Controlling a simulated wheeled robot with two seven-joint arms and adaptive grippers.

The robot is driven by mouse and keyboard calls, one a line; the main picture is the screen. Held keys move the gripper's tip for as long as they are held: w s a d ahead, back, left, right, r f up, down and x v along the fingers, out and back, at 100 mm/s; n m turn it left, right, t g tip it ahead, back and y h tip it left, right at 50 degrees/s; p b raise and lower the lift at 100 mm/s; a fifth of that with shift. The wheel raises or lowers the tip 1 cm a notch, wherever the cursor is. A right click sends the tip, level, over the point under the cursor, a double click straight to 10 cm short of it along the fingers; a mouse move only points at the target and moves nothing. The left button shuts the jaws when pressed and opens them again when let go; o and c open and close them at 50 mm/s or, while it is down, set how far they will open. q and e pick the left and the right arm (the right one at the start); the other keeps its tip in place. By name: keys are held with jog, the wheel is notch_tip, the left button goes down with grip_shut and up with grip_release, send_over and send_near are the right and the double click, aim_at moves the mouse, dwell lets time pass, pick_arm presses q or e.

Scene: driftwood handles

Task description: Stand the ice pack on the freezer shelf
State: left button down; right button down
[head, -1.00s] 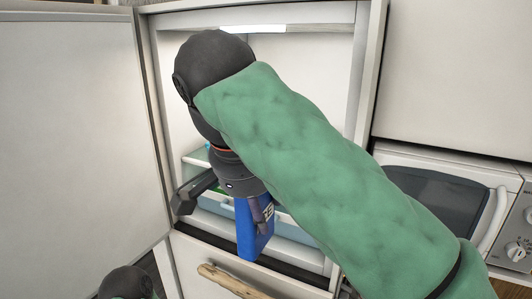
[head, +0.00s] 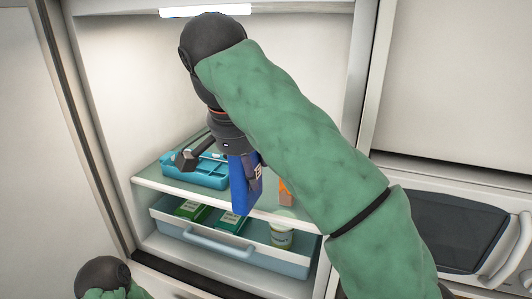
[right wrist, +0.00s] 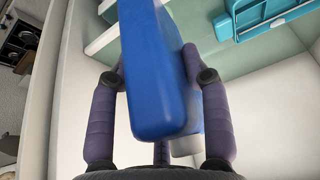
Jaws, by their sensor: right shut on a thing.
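The ice pack (head: 243,186) is a blue block with a white label. My right gripper (head: 228,160) is shut on it and holds it upright in the air at the freezer opening. In the right wrist view the ice pack (right wrist: 158,70) sits between the fingers, its rounded end toward the camera. The freezer shelf (head: 150,187) is a pale, glassy board behind and around the pack in the head view. The pack hides part of its front edge, and I cannot tell the gap between them. My left gripper is out of view; only part of that arm shows at lower left.
A teal tray (head: 205,179) stands on the shelf's left side, and an orange item (head: 285,190) shows beside my right arm. A drawer (head: 215,249) below holds green boxes and a pale tub (head: 281,237). The open door is at left, an oven (head: 445,225) at right.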

jog(key=shift+w+d+f+p, duration=0.55)
jog(key=shift+w+d, duration=0.1)
jog(key=shift+w, duration=0.95)
jog(key=shift+w+d+f+p, duration=0.5)
jog(key=shift+w+d, duration=0.2)
jog(key=shift+w, duration=0.85)
jog(key=shift+w+d+f+p, duration=0.55)
jog(key=shift+w+d, duration=0.1)
jog(key=shift+w, duration=0.95)
jog(key=shift+w+a+f, duration=0.1)
jog(key=shift+f, duration=0.1)
jog(key=shift+f, duration=0.15)
jog(key=c, duration=0.6)
grip_release()
